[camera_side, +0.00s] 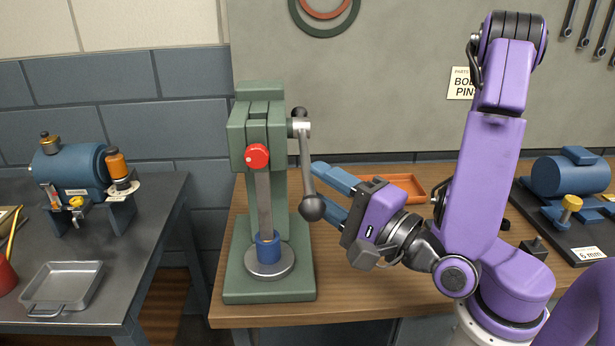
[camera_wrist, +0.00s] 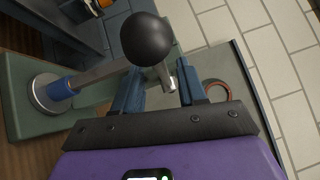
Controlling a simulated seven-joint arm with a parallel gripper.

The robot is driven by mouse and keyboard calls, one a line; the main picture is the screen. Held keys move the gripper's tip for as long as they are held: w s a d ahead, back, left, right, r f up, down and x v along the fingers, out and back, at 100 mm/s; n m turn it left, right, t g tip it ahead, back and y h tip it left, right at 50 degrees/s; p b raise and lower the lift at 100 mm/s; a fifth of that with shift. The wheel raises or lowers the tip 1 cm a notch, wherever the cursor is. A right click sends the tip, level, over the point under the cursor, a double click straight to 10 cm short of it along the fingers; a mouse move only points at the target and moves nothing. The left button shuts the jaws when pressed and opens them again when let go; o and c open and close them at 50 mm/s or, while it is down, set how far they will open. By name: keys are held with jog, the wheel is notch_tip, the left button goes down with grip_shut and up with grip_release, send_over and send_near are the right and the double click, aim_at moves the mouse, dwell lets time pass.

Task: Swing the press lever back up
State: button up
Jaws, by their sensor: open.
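The green press (camera_side: 265,190) stands upright at the left end of the wooden bench. Its lever (camera_side: 306,160) hangs down from a pale hub on the press's right side, with a large dark ball knob (camera_side: 312,207) at the low end. My gripper (camera_side: 322,188) is open, its two blue fingers pointing left at the lower lever, just above and beside the knob. In the wrist view the knob (camera_wrist: 147,38) looms large beyond the finger gap, and part of the lever shows between the fingers (camera_wrist: 158,72). I cannot tell whether a finger touches the lever.
A blue sleeve (camera_side: 267,245) sits on the press's round plate under the ram. A red knob (camera_side: 257,156) is on the press front. An orange tray (camera_side: 400,184) lies behind my gripper. A blue machine (camera_side: 570,180) stands at the right. Bench space in front of my gripper is clear.

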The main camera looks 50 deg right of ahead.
aim_at(307, 174)
jog(key=shift+w+r, duration=0.15)
jog(key=shift+w, duration=0.7)
jog(key=shift+w+r, duration=0.1)
jog(key=shift+w, duration=0.7)
jog(key=shift+c, duration=0.3)
grip_shut()
jog(key=shift+r, duration=0.1)
